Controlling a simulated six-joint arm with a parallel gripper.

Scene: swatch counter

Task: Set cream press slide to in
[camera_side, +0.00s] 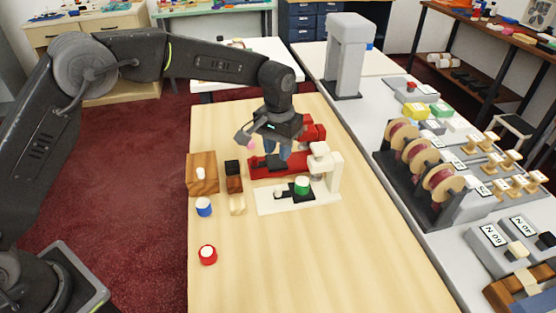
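The cream press (331,178) stands on the wooden table, with its flat cream base (266,207) reaching left from its column. Its dark slide (286,195) lies on that base and carries a green round piece (302,185) below and left of the press head. My gripper (272,147) is above and behind the cream press, over the red press (264,168), and apart from the cream slide. Its fingertips are small and overlap the things behind them, so I cannot tell whether it is open or shut.
Left of the presses are a brown wooden block (202,180), a dark-and-tan block row (234,180), a blue round piece (204,207) and a red round piece (208,255). The table front is clear. A grey counter with spools (440,182) runs along the right.

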